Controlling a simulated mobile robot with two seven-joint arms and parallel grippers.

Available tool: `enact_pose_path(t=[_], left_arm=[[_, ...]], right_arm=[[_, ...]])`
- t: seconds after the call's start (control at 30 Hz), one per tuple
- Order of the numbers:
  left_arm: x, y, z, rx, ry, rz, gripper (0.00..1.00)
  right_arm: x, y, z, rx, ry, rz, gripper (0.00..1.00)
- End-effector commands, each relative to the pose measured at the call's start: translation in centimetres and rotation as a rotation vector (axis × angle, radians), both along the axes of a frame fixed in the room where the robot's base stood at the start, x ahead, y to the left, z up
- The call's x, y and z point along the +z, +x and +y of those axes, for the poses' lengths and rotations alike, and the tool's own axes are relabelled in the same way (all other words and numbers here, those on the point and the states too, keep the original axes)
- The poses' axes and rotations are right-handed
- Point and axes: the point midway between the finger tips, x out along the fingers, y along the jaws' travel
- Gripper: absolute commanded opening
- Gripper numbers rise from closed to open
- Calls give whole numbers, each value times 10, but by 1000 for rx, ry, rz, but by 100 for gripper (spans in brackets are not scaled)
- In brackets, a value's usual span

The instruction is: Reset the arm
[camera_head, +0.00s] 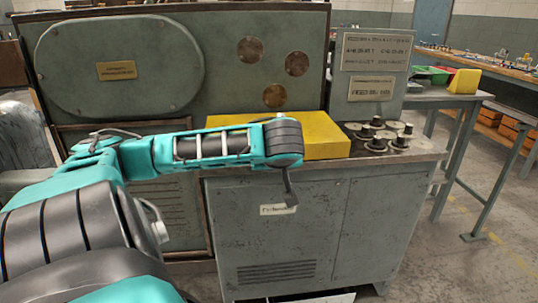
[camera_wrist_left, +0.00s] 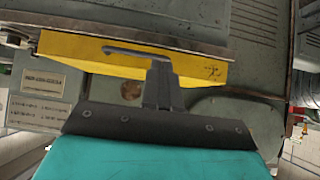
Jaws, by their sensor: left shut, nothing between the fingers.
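My left arm, teal with black bands, reaches in from the left in the head view, in front of a grey machine. My left gripper (camera_head: 290,198) hangs down at the arm's end, in front of the cabinet's upper front. It is shut and empty. In the left wrist view its dark gripper (camera_wrist_left: 159,82) stands up from a wide black bracket. A yellow box (camera_head: 325,137) lies on the cabinet top behind the arm's end, partly hidden by it. It also shows in the left wrist view (camera_wrist_left: 205,70). My right gripper is not in view.
The grey cabinet (camera_head: 385,225) stands in front of the taller machine (camera_head: 110,58). Several round metal pieces (camera_head: 378,135) stand on its top at the right. A side table (camera_head: 440,95) carries red, green and yellow bins. Open floor lies at the right.

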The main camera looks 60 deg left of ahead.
Motion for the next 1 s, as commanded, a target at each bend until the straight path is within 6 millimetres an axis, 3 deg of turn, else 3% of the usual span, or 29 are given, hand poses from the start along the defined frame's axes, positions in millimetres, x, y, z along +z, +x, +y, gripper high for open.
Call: enact_pose_path(t=[0.2, 0.57, 0.67, 0.77, 1.0], left_arm=[[6, -11, -22, 0, -1, -2, 0], [3, -12, -26, -13, -7, 4, 0], [-15, -6, -36, -89, -40, 37, 0], [-50, 4, -60, -253, -100, 87, 0], [-146, 3, -151, -751, -194, 121, 0]], right_arm=[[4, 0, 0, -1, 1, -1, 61], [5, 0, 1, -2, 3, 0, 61], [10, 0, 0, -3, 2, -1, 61], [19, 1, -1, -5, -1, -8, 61], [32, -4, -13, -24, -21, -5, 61]])
